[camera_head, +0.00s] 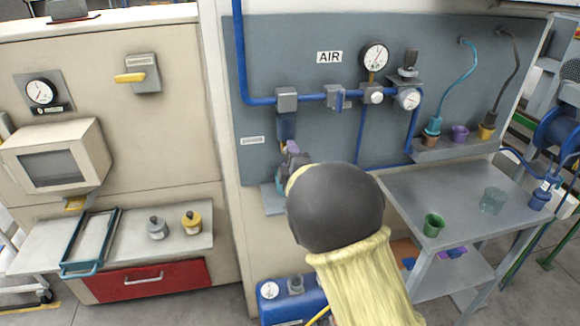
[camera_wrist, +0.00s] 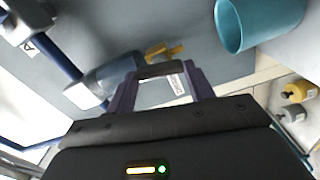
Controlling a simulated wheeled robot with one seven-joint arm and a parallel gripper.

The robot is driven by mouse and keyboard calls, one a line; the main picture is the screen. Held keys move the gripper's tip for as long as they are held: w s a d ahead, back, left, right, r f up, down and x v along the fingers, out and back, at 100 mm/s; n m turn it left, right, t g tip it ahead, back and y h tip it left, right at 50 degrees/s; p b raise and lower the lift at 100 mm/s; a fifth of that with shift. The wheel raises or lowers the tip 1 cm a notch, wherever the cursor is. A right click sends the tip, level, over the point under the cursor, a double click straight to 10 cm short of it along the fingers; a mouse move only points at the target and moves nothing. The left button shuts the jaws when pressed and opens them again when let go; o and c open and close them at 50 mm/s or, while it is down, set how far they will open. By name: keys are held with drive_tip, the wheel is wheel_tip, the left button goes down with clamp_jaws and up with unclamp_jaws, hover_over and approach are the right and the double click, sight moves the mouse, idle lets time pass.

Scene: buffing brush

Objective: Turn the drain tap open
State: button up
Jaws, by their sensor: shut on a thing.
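The drain tap is the small yellow-handled fitting (camera_wrist: 164,50) at the lower end of a dark blue drop pipe on the grey panel. In the wrist view its yellow part shows just beyond my fingertips. My gripper (camera_wrist: 162,72) has purple fingers and is shut on the tap; the exact contact is partly hidden. In the head view my gripper (camera_head: 291,150) is at the bottom of the drop pipe (camera_head: 286,126), and my arm covers much of the area below. A teal cup (camera_wrist: 262,20) stands close by in the wrist view, below the tap on a small ledge (camera_head: 271,200).
A blue air pipe (camera_head: 310,98) with gauges and valves runs across the panel above. A grey table (camera_head: 465,190) with a green cup (camera_head: 433,225) and a clear cup stands right. A bench with a blue-framed tray (camera_head: 90,242) and two knobbed weights is left.

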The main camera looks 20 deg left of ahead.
drive_tip(key=shift+f+n+b, duration=0.2)
drive_tip(key=shift+n+b, duration=0.45)
drive_tip(key=shift+n, duration=0.45)
drive_tip(key=o, duration=1)
drive_tip(key=shift+r, duration=0.1)
drive_tip(key=b+v, duration=0.2)
drive_tip(key=v, duration=1.5)
drive_tip(key=shift+s+b, duration=0.25)
drive_tip(key=shift+b, duration=0.1)
drive_tip(key=shift+w+d, duration=0.1)
